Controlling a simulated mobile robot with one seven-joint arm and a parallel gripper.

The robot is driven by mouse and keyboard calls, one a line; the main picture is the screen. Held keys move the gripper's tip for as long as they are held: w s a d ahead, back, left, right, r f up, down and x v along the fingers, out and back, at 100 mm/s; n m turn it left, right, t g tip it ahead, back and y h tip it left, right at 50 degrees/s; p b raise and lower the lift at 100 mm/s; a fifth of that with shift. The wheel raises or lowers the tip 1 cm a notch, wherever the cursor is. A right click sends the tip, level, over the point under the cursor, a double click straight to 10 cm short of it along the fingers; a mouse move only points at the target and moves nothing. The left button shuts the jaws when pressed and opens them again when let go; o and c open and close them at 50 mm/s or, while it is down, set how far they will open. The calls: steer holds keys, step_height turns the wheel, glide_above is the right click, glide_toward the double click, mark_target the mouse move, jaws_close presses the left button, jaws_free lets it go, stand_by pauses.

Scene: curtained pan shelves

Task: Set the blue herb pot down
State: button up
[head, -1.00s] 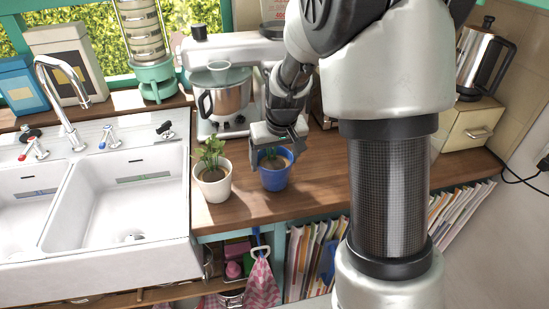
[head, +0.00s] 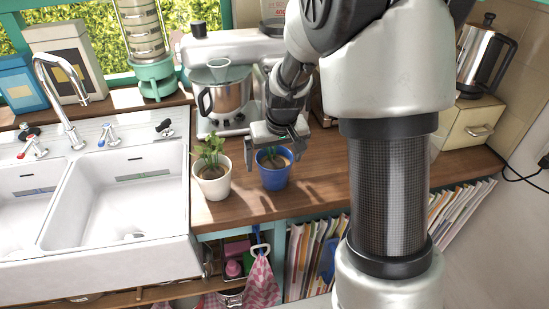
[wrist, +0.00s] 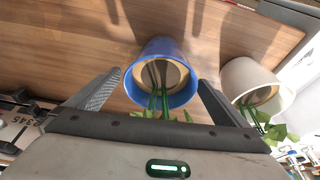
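The blue herb pot (head: 274,176) stands upright on the wooden counter (head: 320,180), with a small green plant in brown soil. My gripper (head: 277,155) is open at the pot's rim, one finger on each side. In the wrist view, the blue pot (wrist: 160,48) lies between the spread fingers (wrist: 160,82), with a gap on both sides. Part of the plant is hidden behind the gripper body.
A white herb pot (head: 212,185) stands close on the left; it also shows in the wrist view (wrist: 246,72). A stand mixer (head: 225,95) is behind, a white sink (head: 110,205) further left. The counter is clear to the right of the blue pot.

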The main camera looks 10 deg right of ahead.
steer(key=v, duration=1.7)
steer(key=shift+r+p, duration=0.15)
steer(key=shift+p, duration=0.15)
steer(key=shift+s, duration=0.1)
steer(key=shift+c, duration=0.4)
jaws_close()
stand_by(0.5)
steer(key=s+r+t+p, duration=0.1)
steer(key=s+r, duration=0.1)
steer(key=s, duration=0.8)
steer(key=s+r+t+p, duration=0.1)
steer(key=s+r, duration=0.1)
steer(key=s, duration=0.8)
steer(key=shift+r+m+p, duration=0.35)
steer(key=shift+m+p, duration=0.05)
